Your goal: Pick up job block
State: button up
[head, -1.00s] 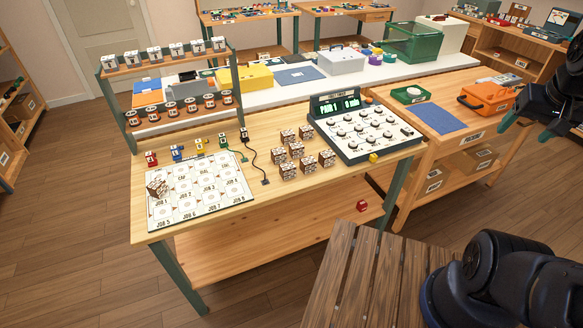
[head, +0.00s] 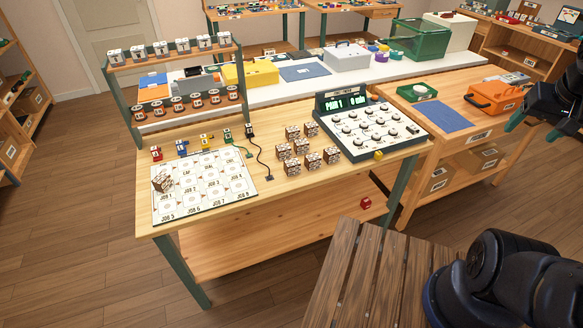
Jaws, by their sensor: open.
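Several brown-and-white job blocks stand in a loose cluster on the wooden table, the front middle one (head: 292,167) among them. My gripper (head: 536,127) shows at the right edge with two teal-tipped fingers apart. It appears empty and is well to the right of the blocks, partly cut off by the frame edge.
A dial console (head: 365,128) with a lit display stands right of the blocks. A black cable (head: 259,158) lies left of them. Coloured plugs line the board's back edge. A rack (head: 185,100) stands behind. A slatted wooden surface (head: 365,275) is in front. The table's front strip is clear.

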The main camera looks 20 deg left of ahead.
jog(key=shift+c, duration=1.1)
